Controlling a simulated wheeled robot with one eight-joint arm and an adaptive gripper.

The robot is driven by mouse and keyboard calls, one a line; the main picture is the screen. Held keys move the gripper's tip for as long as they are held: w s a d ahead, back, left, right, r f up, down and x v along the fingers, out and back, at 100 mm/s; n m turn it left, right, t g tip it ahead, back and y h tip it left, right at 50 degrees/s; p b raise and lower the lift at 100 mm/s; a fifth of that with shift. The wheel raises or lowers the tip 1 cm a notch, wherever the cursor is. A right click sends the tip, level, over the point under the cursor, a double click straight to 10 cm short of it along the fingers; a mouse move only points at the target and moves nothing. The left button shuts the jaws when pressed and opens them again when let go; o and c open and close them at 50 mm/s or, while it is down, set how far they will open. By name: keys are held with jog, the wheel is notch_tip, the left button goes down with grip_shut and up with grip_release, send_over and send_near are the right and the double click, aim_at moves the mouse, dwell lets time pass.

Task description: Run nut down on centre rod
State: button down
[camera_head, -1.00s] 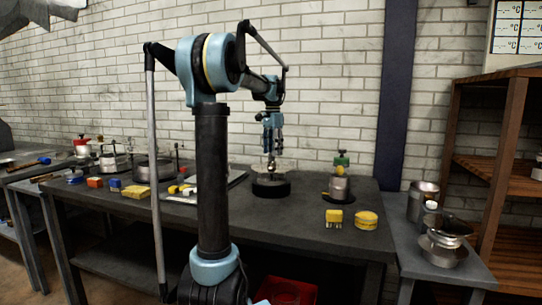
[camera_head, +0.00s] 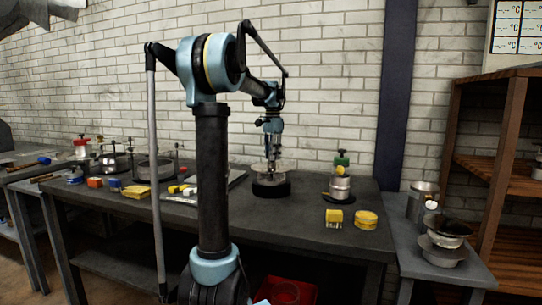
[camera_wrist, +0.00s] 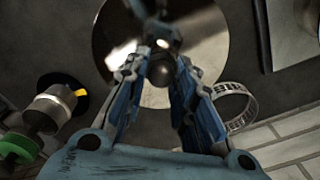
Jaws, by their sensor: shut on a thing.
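My gripper (camera_head: 272,158) points down over a pale round disc (camera_head: 286,167) on a dark round base (camera_head: 271,188) on the bench. In the wrist view the gripper (camera_wrist: 160,62) has its fingers closed in over the middle of the shiny disc (camera_wrist: 205,62). A dark rounded piece (camera_wrist: 160,73) shows between the fingers. The fingers are shut on the nut at the centre rod, but they cover most of it. I cannot tell how high the nut sits on the rod.
A ring (camera_wrist: 234,106) lies beside the disc. Several small blocks and pots stand on the left.

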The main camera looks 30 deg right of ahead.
jog(key=m, duration=0.4)
jog(key=shift+m, duration=0.3)
jog(key=m, duration=0.3)
jog(key=shift+a+m, duration=0.1)
jog(key=shift+m, duration=0.3)
jog(key=m, duration=0.3)
jog(key=shift+m, duration=0.3)
jog(key=m, duration=0.3)
jog(key=shift+s+a+m, duration=0.1)
jog(key=shift+s+m, duration=0.05)
jog(key=shift+m, duration=0.25)
jog(key=c, duration=1.2)
grip_release()
jog(key=shift+c, duration=0.2)
